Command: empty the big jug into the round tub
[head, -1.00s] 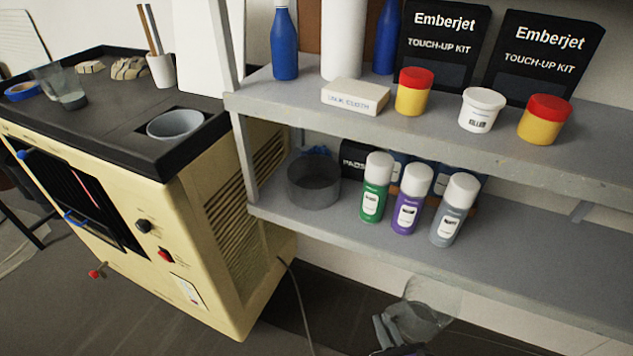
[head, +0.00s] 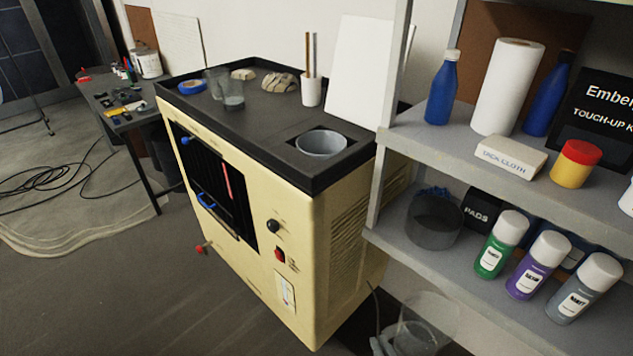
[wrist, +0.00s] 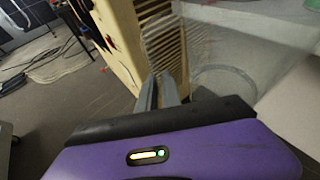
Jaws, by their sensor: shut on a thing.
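A large clear jug (head: 428,312) shows at the bottom of the head view, in front of the lower shelf. My gripper (head: 385,344) is shut on it, and the jug's clear wall fills the right of the wrist view (wrist: 285,75). The fingers (wrist: 162,92) are at the jug's left side there. How much the jug holds is hard to tell. A dark, see-through round tub (head: 434,222) stands on the lower shelf. A grey round basin (head: 321,143) is set into the cream machine's top. Which of these the task means is unclear.
The cream machine (head: 300,235) has smaller clear vessels (head: 233,98), a brush cup (head: 311,90) and tape (head: 192,87) on top. Spray cans (head: 501,240) stand right of the dark tub. The upper shelf (head: 430,148) overhangs it. Open floor lies left.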

